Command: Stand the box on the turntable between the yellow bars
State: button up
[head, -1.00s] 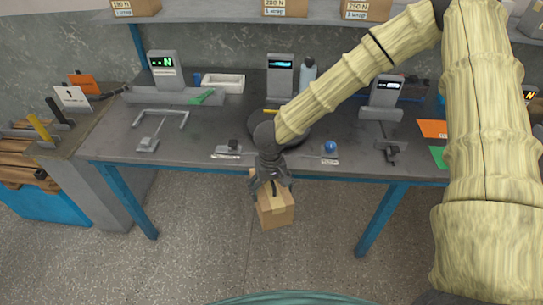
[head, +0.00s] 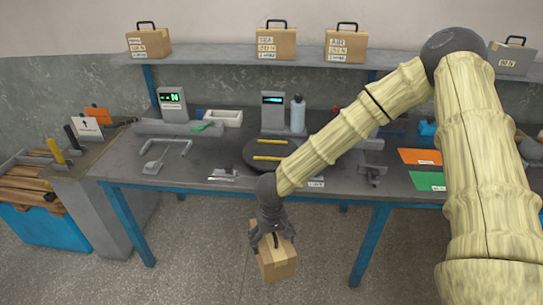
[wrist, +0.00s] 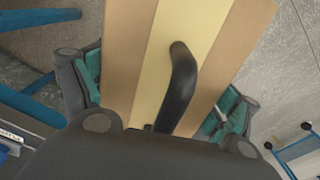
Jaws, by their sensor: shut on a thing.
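A brown cardboard box (head: 279,265) with a paler tape strip and a black handle hangs in front of the table, below its front edge and above the floor. My gripper (head: 271,240) points down at the box's top. In the wrist view the box (wrist: 150,50) fills the middle, its black handle (wrist: 180,80) between the fingers, and teal-padded fingers lie along both sides. The dark round turntable (head: 254,163) is on the table behind, with a far yellow bar (head: 270,141) and a near yellow bar (head: 268,158). My arm hides the turntable's right part.
The grey table (head: 225,160) has a blue frame and its front edge lies between box and turntable. A grey display post (head: 273,113) and a bottle (head: 298,114) stand behind the turntable. Orange (head: 420,156) and green (head: 427,180) sheets lie right. A shelf above carries several handled boxes.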

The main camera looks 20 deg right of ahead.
aim_at(272, 151)
jog(key=u, duration=1.45)
jog(key=i, duration=1.25)
jog(key=z, duration=2.3)
